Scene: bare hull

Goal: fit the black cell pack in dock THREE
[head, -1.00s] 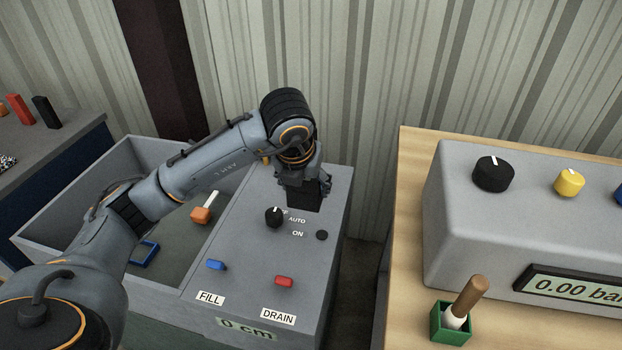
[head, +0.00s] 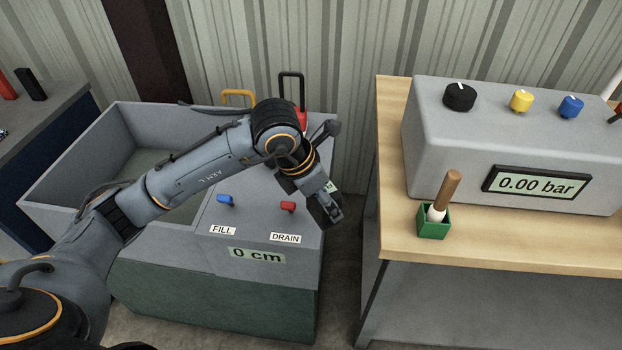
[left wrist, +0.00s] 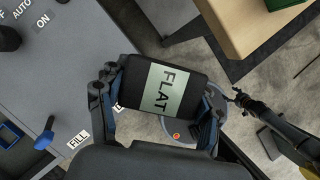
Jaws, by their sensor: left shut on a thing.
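My left gripper (head: 328,210) is shut on a black cell pack (left wrist: 137,80) and holds it in the air. In the left wrist view the pack sits between the two fingers, and its pale green label (left wrist: 163,91) reads FLAT. In the head view the gripper hangs just off the right side of the grey control box, over the gap before the wooden bench. There the pack is mostly hidden by the gripper. No dock marked THREE can be made out.
The grey tank (head: 60,160) has a FILL and DRAIN panel (head: 255,226). A yellow handle (head: 238,94) and a black handle (head: 291,76) rise behind my arm. The wooden bench (head: 395,230) bears a gauge box (head: 440,140) and a green holder (head: 434,229) with a brush-like tool.

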